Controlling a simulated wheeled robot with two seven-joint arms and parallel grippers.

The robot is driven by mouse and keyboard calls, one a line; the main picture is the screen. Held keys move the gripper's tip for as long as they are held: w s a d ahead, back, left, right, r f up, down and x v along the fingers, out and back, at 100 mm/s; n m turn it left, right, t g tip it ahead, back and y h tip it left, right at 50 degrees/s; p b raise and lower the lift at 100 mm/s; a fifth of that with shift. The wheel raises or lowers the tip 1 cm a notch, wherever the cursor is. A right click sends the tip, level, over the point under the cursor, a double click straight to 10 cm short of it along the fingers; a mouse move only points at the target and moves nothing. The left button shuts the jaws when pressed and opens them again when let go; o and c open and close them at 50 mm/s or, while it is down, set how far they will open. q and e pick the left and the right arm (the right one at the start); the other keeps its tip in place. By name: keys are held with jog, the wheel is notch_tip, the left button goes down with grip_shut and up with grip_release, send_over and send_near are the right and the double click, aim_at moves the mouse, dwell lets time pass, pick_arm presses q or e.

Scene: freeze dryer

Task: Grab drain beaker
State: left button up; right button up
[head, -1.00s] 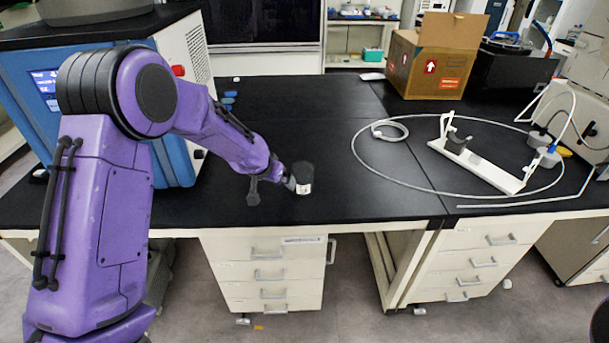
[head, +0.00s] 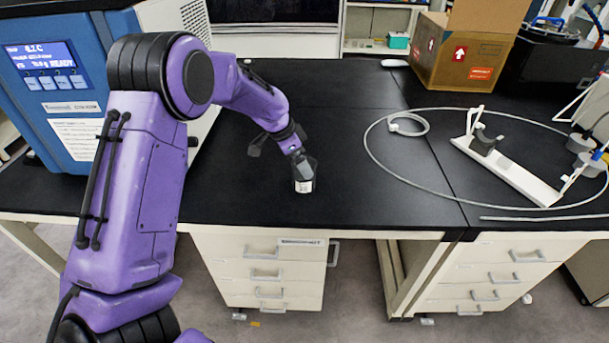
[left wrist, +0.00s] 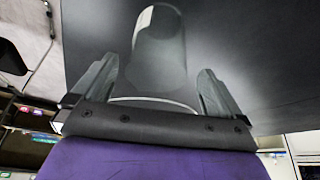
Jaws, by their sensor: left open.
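The drain beaker (head: 304,186) is a small dark, see-through vessel with a white label, on the black bench top near its front edge. My left gripper (head: 302,162) is at the beaker, coming from behind and left in the head view. In the left wrist view the beaker (left wrist: 158,62) lies between the two spread fingers of my left gripper (left wrist: 155,80), with gaps visible at both sides. The fingers are open and do not appear to grip it. The exact finger contact is too small to tell in the head view. My right gripper is not in view.
A blue freeze dryer (head: 60,95) with a lit display stands at the left. A cardboard box (head: 465,55) is at the back right. A white stand (head: 505,170) and a looped clear tube (head: 375,160) lie right of the beaker. Bench between is clear.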

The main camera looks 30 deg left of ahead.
pick_arm(q)
jog(key=x, duration=0.3)
jog(key=shift+d+r, duration=0.1)
jog(key=shift+d, duration=0.05)
jog(key=c, duration=1.1)
